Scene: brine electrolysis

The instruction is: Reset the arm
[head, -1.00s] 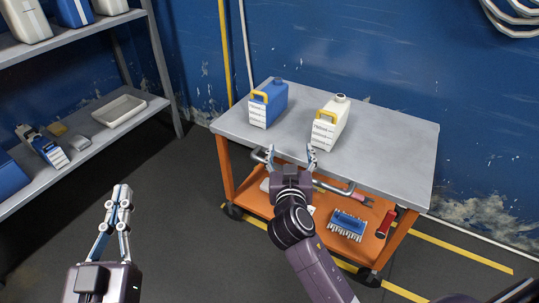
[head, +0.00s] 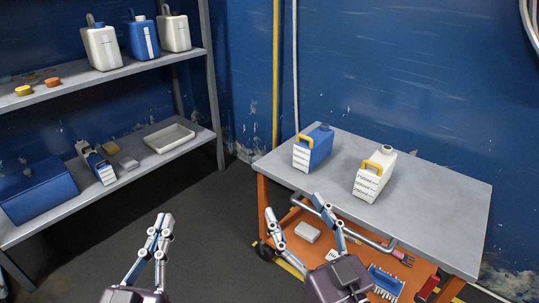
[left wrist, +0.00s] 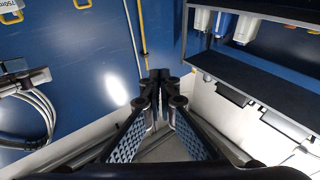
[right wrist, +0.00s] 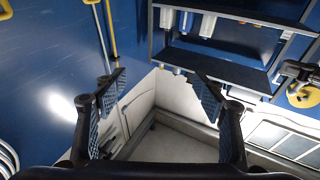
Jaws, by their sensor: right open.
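My left gripper (head: 164,222) is at the lower left of the head view, over the dark floor. Its fingertips are together and it holds nothing; the left wrist view (left wrist: 160,78) also shows the fingers meeting. My right gripper (head: 294,205) is in front of the cart's near edge, its fingers spread and empty. The right wrist view (right wrist: 160,78) shows a wide gap between its fingers. A blue jug (head: 317,149) and a cream jug with a yellow handle (head: 378,179) stand upright on the cart top, apart from both grippers.
The grey-topped cart (head: 440,207) has an orange lower shelf with a blue rack (head: 385,282) and a pale box (head: 307,232). A shelf unit (head: 110,80) at left holds jugs, a white tray (head: 170,138) and a blue box (head: 37,192). Floor between shelf and cart is clear.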

